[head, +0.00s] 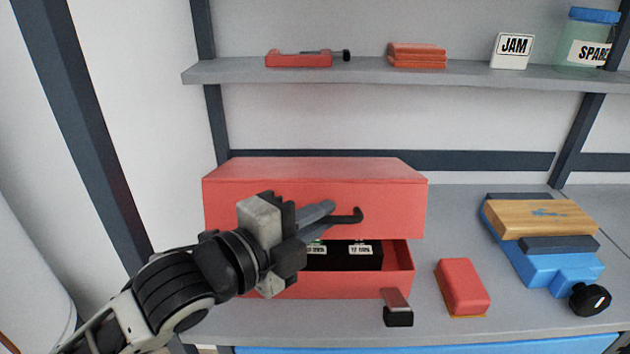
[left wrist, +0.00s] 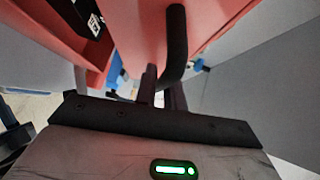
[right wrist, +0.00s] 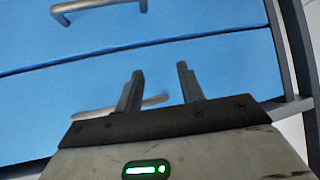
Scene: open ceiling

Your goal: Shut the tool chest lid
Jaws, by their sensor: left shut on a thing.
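The red tool chest stands on the grey bench, with its lid (head: 310,208) partly raised above the body (head: 340,286). Dark contents with white labels (head: 360,249) show in the gap. A dark hooked handle (head: 352,215) sticks out from the lid's front and also shows in the left wrist view (left wrist: 177,45). My left gripper (head: 330,212) is shut on this handle, in front of the lid; its fingers also show in the left wrist view (left wrist: 161,88). My right gripper (right wrist: 158,82) is open and empty in front of blue drawers; it is not in the head view.
A red block (head: 462,286) and a small dark-and-red item (head: 397,308) lie right of and before the chest. A blue tool with a wooden block (head: 543,218) lies further right. A shelf (head: 400,76) with several items hangs above. The blue drawers (right wrist: 200,75) have metal handles.

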